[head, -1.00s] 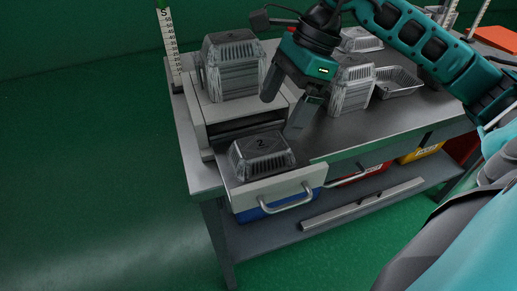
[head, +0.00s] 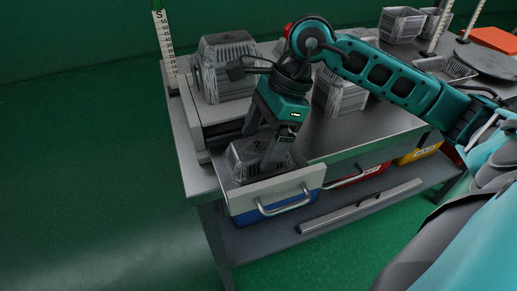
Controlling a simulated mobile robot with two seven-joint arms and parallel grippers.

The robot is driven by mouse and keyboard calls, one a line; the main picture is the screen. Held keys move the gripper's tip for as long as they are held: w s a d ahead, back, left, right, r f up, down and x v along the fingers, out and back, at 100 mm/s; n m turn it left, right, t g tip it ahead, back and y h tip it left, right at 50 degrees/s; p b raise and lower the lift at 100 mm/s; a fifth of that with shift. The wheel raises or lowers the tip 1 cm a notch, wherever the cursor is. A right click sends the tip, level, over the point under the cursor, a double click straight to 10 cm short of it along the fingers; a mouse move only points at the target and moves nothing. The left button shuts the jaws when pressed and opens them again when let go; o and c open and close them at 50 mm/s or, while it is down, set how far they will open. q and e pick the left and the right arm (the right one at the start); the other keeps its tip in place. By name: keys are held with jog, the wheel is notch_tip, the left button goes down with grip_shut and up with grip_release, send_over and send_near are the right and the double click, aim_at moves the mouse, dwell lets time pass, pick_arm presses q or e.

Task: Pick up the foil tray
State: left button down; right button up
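The foil tray (head: 240,160), a small grey tray marked "2", lies upside down in the open drawer at the front left of the workbench. My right gripper (head: 262,148) has come down on it from above. Its two fingers are spread, one at the tray's far side and one in front of the tray's top, covering part of the "2". I cannot tell whether either finger touches the tray. My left gripper is not in view.
The drawer front (head: 275,190) with its handle stands just before the tray. A tall stack of foil trays (head: 225,70) is on the drawer cabinet behind. Another stack (head: 340,95) stands to the right. A ruler post (head: 165,50) rises at the back left.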

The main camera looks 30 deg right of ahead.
jog(key=c, duration=0.8)
jog(key=shift+r, duration=0.1)
